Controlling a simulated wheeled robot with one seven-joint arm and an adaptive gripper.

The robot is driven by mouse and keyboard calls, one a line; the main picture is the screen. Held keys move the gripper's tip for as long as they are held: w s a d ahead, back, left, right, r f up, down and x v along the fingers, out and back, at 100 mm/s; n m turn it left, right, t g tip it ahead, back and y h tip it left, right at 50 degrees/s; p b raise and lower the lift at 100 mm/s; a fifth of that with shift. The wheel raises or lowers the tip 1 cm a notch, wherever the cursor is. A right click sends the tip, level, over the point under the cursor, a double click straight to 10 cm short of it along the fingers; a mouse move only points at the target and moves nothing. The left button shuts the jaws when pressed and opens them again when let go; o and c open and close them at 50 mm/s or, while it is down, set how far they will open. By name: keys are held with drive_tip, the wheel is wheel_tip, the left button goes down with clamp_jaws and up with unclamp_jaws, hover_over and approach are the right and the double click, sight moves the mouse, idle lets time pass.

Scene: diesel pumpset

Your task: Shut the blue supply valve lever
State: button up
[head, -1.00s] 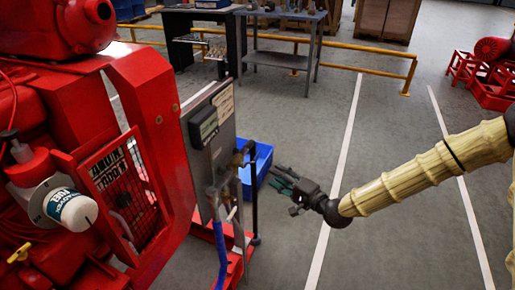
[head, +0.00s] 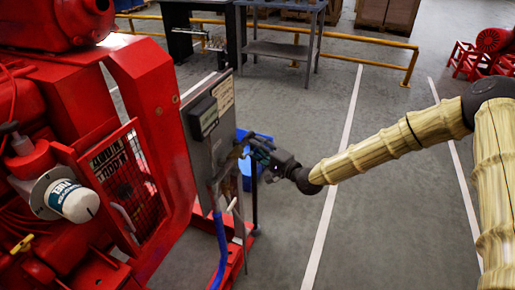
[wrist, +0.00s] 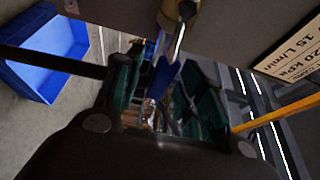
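The blue supply valve lever (wrist: 163,78) shows in the wrist view, hanging below a brass and steel valve fitting (wrist: 178,14). My gripper (wrist: 163,90) has teal finger pads standing apart, one on each side of the lever. I cannot tell whether either pad touches it. In the head view my gripper (head: 258,150) is at the right edge of the grey panel (head: 202,150), where the fingers and panel edge hide the lever.
The red pumpset (head: 150,120) stands close on the left. A blue bin (head: 245,175) is behind my gripper, and a blue hose (head: 220,250) hangs below the panel. A yellow rail (head: 370,65) runs behind.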

drive_tip(key=shift+w+a, duration=0.15)
clamp_jaws()
